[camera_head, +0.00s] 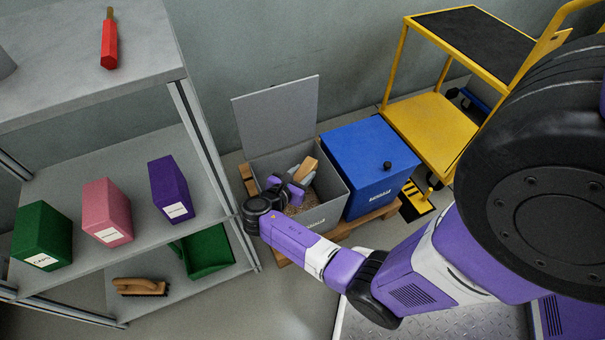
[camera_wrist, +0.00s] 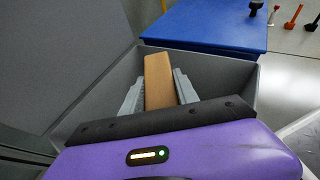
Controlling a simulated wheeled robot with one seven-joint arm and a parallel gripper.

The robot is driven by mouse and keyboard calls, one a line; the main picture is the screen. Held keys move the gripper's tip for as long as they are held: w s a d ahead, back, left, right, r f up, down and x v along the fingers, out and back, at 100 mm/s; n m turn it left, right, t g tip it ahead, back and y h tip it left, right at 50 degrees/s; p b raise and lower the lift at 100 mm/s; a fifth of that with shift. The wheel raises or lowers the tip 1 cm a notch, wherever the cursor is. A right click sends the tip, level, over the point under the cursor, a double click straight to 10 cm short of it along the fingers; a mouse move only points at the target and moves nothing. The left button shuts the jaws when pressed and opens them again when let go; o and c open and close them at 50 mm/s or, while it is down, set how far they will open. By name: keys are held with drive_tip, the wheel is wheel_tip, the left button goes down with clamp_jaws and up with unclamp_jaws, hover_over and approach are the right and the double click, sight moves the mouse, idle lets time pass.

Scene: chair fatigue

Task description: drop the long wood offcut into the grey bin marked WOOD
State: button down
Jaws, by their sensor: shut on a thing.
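The long wood offcut (camera_head: 307,167) is a light brown block. My gripper (camera_head: 301,174) is shut on it over the grey bin (camera_head: 333,208), whose hinged lid (camera_head: 278,112) stands open at the back. In the wrist view the offcut (camera_wrist: 159,78) lies between my two grey fingers (camera_wrist: 158,92) and points away from my palm. The bin (camera_wrist: 207,61) surrounds it in that view. The bin's front lettering is too small to read. Some brownish contents show low in the bin, mostly hidden by my arm and gripper.
A blue closed bin (camera_head: 372,160) with a black knob stands right of the grey bin, on the same wooden pallet (camera_head: 340,232). A shelf (camera_head: 140,170) with coloured boxes is at left. A yellow trolley (camera_head: 437,125) is at the back right.

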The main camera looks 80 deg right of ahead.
sight(299, 178)
drive_tip(key=c, duration=0.8)
unclamp_jaws()
drive_tip(key=shift+c, duration=0.2)
drive_tip(key=shift+p+v, duration=1.4)
drive_tip(key=shift+v, duration=2.5)
drive_tip(key=shift+s, duration=0.1)
